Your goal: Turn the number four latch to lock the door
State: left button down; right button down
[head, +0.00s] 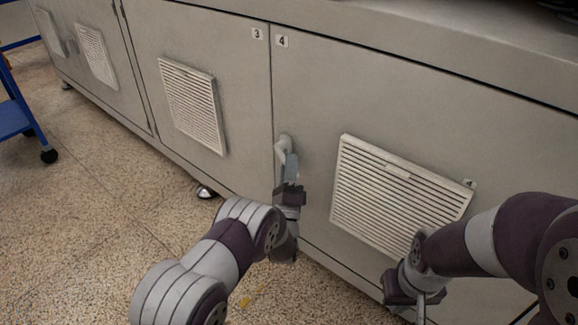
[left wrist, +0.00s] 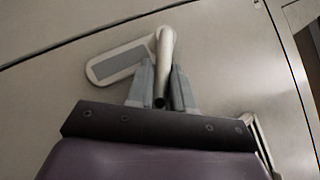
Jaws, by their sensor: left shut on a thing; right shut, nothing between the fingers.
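The number four latch (head: 284,142) is a pale handle on the left edge of the door marked 4 (head: 400,92), beside the seam with door 3. My left gripper (head: 291,167) is at the latch. In the left wrist view the latch's mounting plate (left wrist: 116,62) shows at the upper left, and its handle bar (left wrist: 166,48) runs down between the fingers of my left gripper (left wrist: 161,90), which are shut on it. The fingers partly hide the bar in the head view. My right gripper (head: 421,306) is shut and empty, low in front of the door.
A slatted vent panel (head: 392,193) sits on door four, right of the latch. Door 3 (head: 205,45) has a similar vent (head: 192,104). A blue wheeled cart (head: 14,116) stands at the far left. The speckled floor (head: 105,165) is open left of the cabinet.

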pick_arm(q)
jog(key=c, duration=1.1)
grip_release()
